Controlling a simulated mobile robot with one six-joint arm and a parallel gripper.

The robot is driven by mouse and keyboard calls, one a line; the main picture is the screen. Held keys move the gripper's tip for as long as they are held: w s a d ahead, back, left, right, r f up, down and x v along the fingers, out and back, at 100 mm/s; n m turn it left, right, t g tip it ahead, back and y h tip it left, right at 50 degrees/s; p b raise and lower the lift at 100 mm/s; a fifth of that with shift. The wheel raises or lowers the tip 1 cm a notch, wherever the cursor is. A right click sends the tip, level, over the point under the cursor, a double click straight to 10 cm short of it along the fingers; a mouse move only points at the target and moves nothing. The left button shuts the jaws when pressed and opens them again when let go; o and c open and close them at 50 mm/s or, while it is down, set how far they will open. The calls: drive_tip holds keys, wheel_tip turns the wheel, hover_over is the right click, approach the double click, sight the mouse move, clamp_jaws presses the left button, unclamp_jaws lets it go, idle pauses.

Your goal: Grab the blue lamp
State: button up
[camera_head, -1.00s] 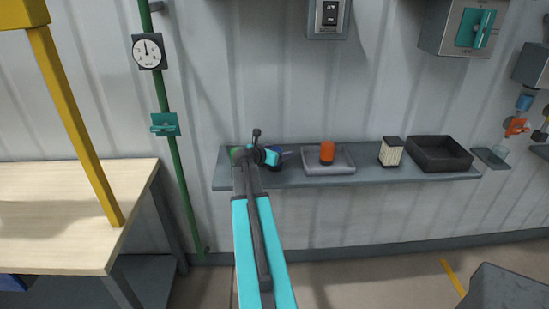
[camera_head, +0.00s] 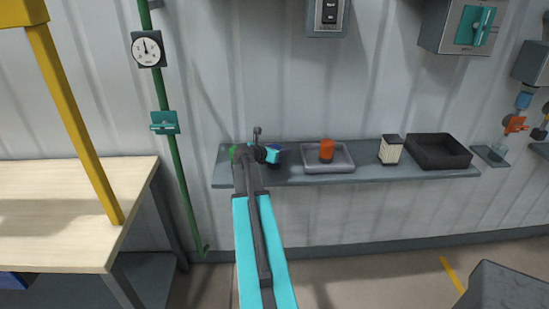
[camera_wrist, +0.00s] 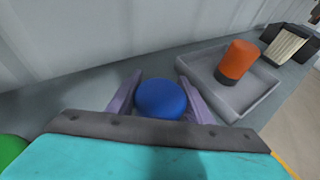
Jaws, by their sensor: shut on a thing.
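The blue lamp (camera_wrist: 160,98) shows in the wrist view as a round blue dome, seen from above. My gripper (camera_wrist: 153,92) has one finger on each side of the lamp and is shut on it. In the head view my gripper (camera_head: 279,154) is at the left part of the wall shelf, where my arm and wrist hide most of the lamp. The lamp's lower part is hidden, and I cannot tell whether it rests on the shelf.
An orange lamp (camera_head: 327,150) stands in a grey tray (camera_head: 330,168) to the right on the shelf (camera_head: 375,173). A striped box (camera_head: 390,150) and a black bin (camera_head: 438,153) are farther right. A green thing (camera_wrist: 10,150) is close at left. The wall is right behind.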

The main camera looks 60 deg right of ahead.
drive_tip(key=shift+r, duration=0.1)
drive_tip(key=shift+r+b, duration=0.75)
drive_tip(key=shift+r, duration=0.9)
drive_tip(key=s+a+r+b, duration=0.1)
drive_tip(key=s+a+b, duration=0.3)
drive_tip(key=a, duration=0.8)
drive_tip(key=shift+s+a, duration=0.15)
drive_tip(key=shift+s, duration=0.5)
drive_tip(key=shift+b, duration=1)
drive_tip(key=b, duration=0.3)
drive_tip(key=a+b, duration=0.1)
drive_tip(key=b, duration=0.2)
drive_tip(key=shift+s, duration=0.25)
drive_tip(key=b, duration=0.2)
drive_tip(key=a+b, duration=0.1)
drive_tip(key=b, duration=0.1)
drive_tip(key=shift+s+r, duration=0.1)
drive_tip(key=shift+s, duration=0.1)
drive_tip(key=shift+s+a+r+b, duration=0.1)
drive_tip(key=shift+a+r+b, duration=0.1)
drive_tip(key=shift+b, duration=0.25)
